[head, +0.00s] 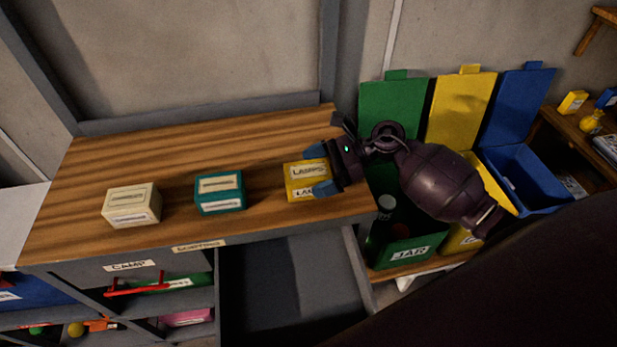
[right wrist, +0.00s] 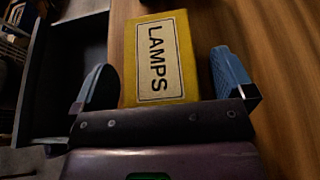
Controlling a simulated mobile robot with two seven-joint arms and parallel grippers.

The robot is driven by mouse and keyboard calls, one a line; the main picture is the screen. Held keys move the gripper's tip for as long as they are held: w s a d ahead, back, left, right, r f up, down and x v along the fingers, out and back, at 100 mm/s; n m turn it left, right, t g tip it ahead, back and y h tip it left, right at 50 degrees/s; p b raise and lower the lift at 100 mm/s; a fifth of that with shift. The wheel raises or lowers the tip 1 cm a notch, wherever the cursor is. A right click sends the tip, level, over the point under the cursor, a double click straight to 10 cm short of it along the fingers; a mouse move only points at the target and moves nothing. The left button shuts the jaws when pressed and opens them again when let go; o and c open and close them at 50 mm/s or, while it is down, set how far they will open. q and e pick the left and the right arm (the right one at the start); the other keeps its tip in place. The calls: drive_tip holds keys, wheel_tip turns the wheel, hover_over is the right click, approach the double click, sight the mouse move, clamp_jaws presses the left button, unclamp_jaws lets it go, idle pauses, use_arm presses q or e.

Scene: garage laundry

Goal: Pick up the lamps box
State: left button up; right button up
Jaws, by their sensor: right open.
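The yellow lamps box (head: 302,179) stands on the wooden worktop near its right end, with white labels reading LAMPS. In the right wrist view the lamps box (right wrist: 157,62) lies between the two blue fingers. My right gripper (head: 318,172) is open around the box, one finger on its far side and one on its near side. In the right wrist view the right gripper (right wrist: 165,85) shows a gap between the box and each finger, wider on the right. My left gripper is not in view.
A teal box (head: 219,193) and a cream box (head: 132,206) stand left on the worktop (head: 180,150). An open drawer (head: 290,290) is below the front edge. Green, yellow and blue bins (head: 525,180) with raised lids stand to the right, under my right arm.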

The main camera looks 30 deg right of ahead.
drive_tip(key=c, duration=1.1)
